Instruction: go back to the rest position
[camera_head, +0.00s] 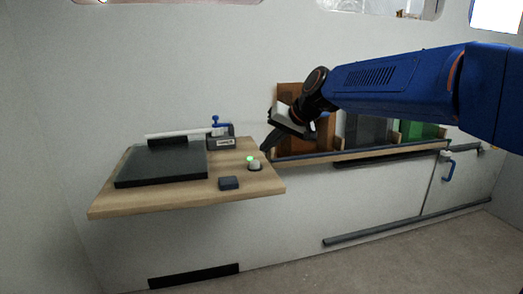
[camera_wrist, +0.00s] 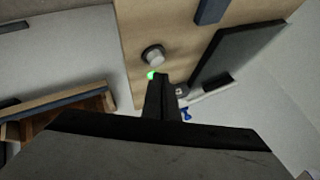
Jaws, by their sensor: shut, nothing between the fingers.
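My gripper (camera_head: 267,143) is at the end of my blue arm, above the right edge of a wooden table (camera_head: 150,207). Its fingers are shut and empty. In the wrist view my gripper (camera_wrist: 162,78) points at the table near a round pale knob (camera_wrist: 152,56). The knob also shows in the head view (camera_head: 255,165), with a green light (camera_head: 250,158) beside it. The fingertips are close to the knob and light; I cannot tell whether they touch.
The table holds a dark flat panel (camera_head: 162,166), a small dark block (camera_head: 229,183) and a grey device with a blue lever (camera_head: 220,141). Right of it, a wall shelf (camera_head: 350,155) holds orange-brown, grey and green bins (camera_head: 425,130). The floor in front is clear.

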